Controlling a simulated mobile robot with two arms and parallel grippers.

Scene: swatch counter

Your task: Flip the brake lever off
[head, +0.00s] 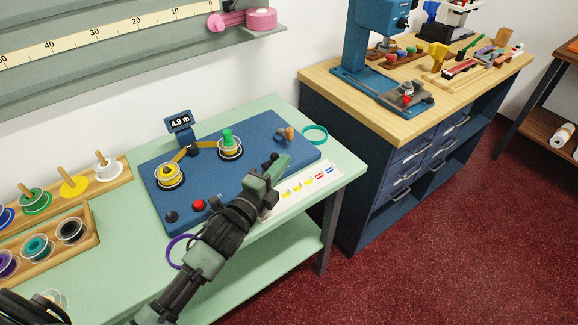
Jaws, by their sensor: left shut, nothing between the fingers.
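The blue winding board (213,185) lies on the pale green counter. A small black lever (270,158) stands near the board's right side and seems to be the brake lever; its exact position is hard to tell. My left gripper (281,166) is shut and empty, its green fingers just right of the black lever. I cannot tell whether they touch it. The gripper and wrist hide part of the board's front right. My right gripper is not in view.
The board also carries a yellow spool (170,175), a green-topped spool (230,147), a red button (198,205), a black knob (171,217), a wooden crank (287,134) and a 4.9 m display (179,122). Spool racks (105,184) stand left.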

